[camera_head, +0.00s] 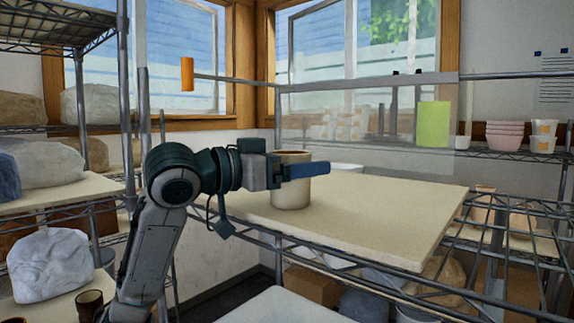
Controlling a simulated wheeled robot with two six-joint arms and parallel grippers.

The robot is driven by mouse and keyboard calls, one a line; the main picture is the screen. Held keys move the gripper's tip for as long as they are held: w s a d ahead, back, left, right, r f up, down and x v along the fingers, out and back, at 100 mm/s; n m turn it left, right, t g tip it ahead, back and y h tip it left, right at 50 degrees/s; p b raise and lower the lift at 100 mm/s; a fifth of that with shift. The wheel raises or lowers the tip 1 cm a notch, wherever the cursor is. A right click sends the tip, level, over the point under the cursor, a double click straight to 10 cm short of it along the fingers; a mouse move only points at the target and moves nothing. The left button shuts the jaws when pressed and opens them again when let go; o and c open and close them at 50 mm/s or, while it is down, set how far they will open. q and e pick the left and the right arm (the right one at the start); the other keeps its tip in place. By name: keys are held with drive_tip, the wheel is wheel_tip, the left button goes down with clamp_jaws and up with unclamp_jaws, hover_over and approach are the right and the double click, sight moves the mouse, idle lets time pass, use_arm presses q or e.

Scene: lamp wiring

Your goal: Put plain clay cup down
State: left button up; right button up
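A plain beige clay cup (291,196) stands upright at the left part of a pale board (380,210) on a wire shelf. Its base appears to meet the board, but I cannot tell whether its full weight rests there. My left gripper (302,171) comes in from the left at the cup's upper half. One blue finger crosses the front of the cup and reaches past its right side. The other finger is hidden behind the cup, so I cannot tell whether the grip is tight. My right gripper is not in view.
The board's middle and right are clear. A clear panel (370,115) hangs behind, with a shelf of bowls (505,135) at the back right. Wire racks with wrapped clay (50,265) stand at left.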

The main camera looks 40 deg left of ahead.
use_arm(q)
drive_tip(key=shift+s+a+b, duration=0.2)
drive_tip(key=shift+b, duration=0.15)
drive_tip(key=b+v, duration=0.7)
drive_tip(key=v, duration=0.4)
drive_tip(key=shift+s, duration=0.2)
drive_tip(key=shift+a, duration=0.1)
